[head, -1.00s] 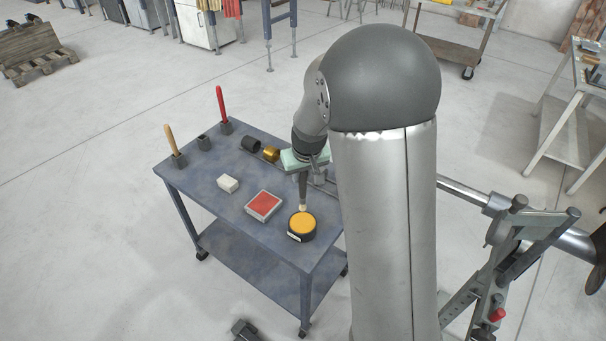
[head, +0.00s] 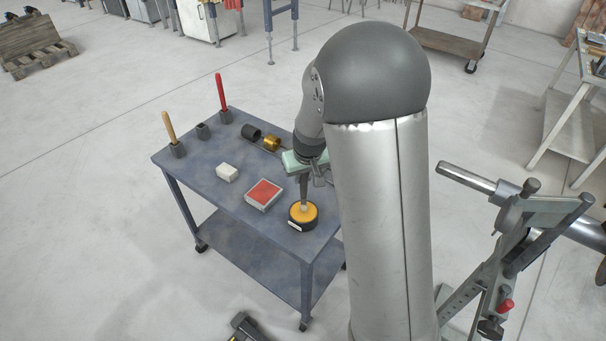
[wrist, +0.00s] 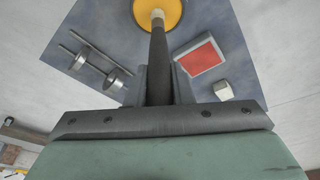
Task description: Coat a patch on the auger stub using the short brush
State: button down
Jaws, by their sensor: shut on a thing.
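My gripper (head: 312,167) is shut on the short brush (head: 303,188), which has a dark handle and pale bristles and points down. In the wrist view the brush (wrist: 158,62) extends between the fingers, its pale tip over the orange-yellow contents of a round black pot (wrist: 172,25). In the head view the tip is at the orange surface of this pot (head: 296,226); how deep it goes cannot be told. A grey shaft (head: 465,178), probably the auger stub, sticks out of the positioner (head: 520,225) at the right.
The blue-grey cart (head: 205,175) also carries a red-topped pad (head: 264,193), a white block (head: 227,173), a red-handled tool (head: 219,92), a wooden-handled tool (head: 169,127), and black and brass rollers (head: 271,143). Open floor lies between cart and positioner.

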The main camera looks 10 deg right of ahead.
jog(key=shift+f+b, duration=0.65)
dwell(2.0)
jog(key=shift+r+p, duration=2.25)
jog(key=shift+r, duration=1.4)
